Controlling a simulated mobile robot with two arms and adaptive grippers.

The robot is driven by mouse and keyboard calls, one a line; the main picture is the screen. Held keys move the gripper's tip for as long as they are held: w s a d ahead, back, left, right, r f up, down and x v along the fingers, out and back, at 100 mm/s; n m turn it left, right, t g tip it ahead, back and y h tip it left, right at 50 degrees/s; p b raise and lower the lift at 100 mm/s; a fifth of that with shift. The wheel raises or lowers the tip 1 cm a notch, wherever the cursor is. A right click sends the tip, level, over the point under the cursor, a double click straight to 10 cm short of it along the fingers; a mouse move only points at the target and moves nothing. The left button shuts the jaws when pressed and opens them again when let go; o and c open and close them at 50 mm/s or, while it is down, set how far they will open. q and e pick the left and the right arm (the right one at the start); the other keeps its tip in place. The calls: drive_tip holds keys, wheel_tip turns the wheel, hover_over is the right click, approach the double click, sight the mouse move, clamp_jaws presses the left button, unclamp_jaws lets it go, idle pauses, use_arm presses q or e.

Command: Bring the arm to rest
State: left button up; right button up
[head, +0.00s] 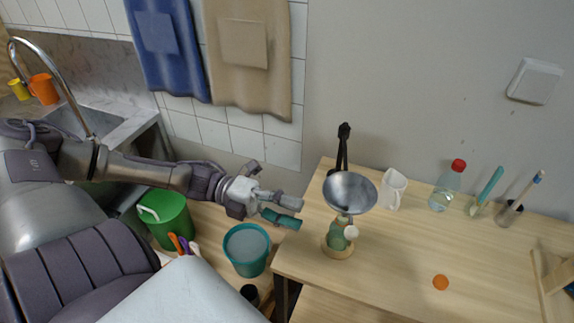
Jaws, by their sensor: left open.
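My left arm comes in from the left. Its gripper (291,209) is open and empty, just off the left edge of the wooden table (400,258). To the right of the fingers, a metal bowl-shaped funnel (350,190) sits above a green bottle (338,236) on a round wooden base (338,252). A small white round piece (351,232) is beside the bottle. The gripper is apart from the funnel and bottle. My right gripper does not show.
A white jug (393,188), a clear bottle with a red cap (446,190) and holders with brushes stand along the table's back. An orange disc (440,282) lies on the tabletop. A teal bucket (246,250) and a green bucket (168,218) stand below my left arm.

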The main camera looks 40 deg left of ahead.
use_arm(q)
drive_tip(key=shift+s+a, duration=0.1)
drive_tip(key=shift+a, duration=0.25)
idle(0.3)
drive_tip(key=w+a+f+n+t+y, duration=0.45)
drive_tip(key=a+f+n, duration=0.2)
drive_tip(key=f, duration=0.35)
drive_tip(key=w+a+f+n+t+y, duration=0.3)
drive_tip(key=a+f+n+t+y, duration=0.25)
drive_tip(key=f, duration=0.45)
drive_tip(key=s+a+f+n+g+y, duration=0.25)
drive_tip(key=s+f+n, duration=0.25)
drive_tip(key=f, duration=0.7)
drive_tip(key=s+a+f+n+g+y, duration=0.2)
drive_tip(key=s+f+n+g+y, duration=0.25)
drive_tip(key=f, duration=0.65)
drive_tip(key=s+d+f+n+g, duration=0.3)
drive_tip(key=s+d+f, duration=0.6)
drive_tip(key=s, duration=0.4)
drive_tip(key=s+d+f+n+g, duration=0.4)
drive_tip(key=s+d+f, duration=0.5)
drive_tip(key=s, duration=0.4)
drive_tip(key=shift+d+n+b, duration=0.45)
drive_tip(key=shift+d+n, duration=0.4)
drive_tip(key=shift+d, duration=0.05)
